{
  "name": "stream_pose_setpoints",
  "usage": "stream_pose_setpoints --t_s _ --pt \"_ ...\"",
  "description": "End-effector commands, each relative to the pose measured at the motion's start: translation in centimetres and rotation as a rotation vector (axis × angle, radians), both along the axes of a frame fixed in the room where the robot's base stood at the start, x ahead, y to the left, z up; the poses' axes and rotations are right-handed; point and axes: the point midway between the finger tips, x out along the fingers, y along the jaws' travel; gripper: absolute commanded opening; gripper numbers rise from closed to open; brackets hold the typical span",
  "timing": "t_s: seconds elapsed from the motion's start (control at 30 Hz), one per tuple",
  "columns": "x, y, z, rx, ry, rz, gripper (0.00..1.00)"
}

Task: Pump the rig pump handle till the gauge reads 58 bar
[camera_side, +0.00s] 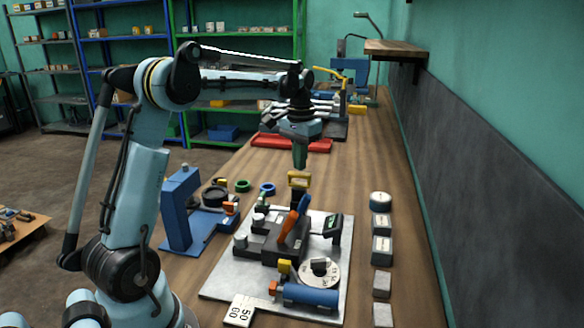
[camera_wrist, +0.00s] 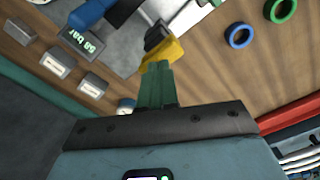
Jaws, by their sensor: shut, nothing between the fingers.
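My gripper (camera_side: 300,166) is shut and empty, with green fingers pointing down. It is just above the yellow block (camera_side: 299,180) on a dark stem at the rig's far end; I cannot tell if they touch. In the wrist view, the fingers (camera_wrist: 157,85) overlap the yellow block (camera_wrist: 172,50). The rig stands on a light metal plate (camera_side: 222,281). An orange and blue lever (camera_side: 292,225) leans up from its dark body. I cannot tell which part is the pump handle. The gauge (camera_side: 334,225) shows green digits in the wrist view (camera_wrist: 86,42), apparently 58 bar, though small.
A blue cylinder (camera_side: 310,296) and round dial disc (camera_side: 326,273) lie at the plate's near end. Several labelled blocks (camera_side: 381,250) line the right. A blue stand (camera_side: 180,210) is at left. Green (camera_side: 242,186) and blue (camera_side: 267,188) rings and a red tray (camera_side: 272,142) lie beyond.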

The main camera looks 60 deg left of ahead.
Motion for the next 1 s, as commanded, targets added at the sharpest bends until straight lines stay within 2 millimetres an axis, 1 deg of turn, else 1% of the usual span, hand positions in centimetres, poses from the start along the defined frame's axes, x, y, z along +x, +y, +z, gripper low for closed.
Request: stream_pose_setpoints --t_s 0.23,0.37,1.0 --pt "0.0 0.0 -1.4 0.000 0.000 0.000 0.00" --pt "0.0 0.0 -1.4 0.000 0.000 0.000 0.00" --pt "0.0 0.0 -4.0 0.000 0.000 0.000 0.00"
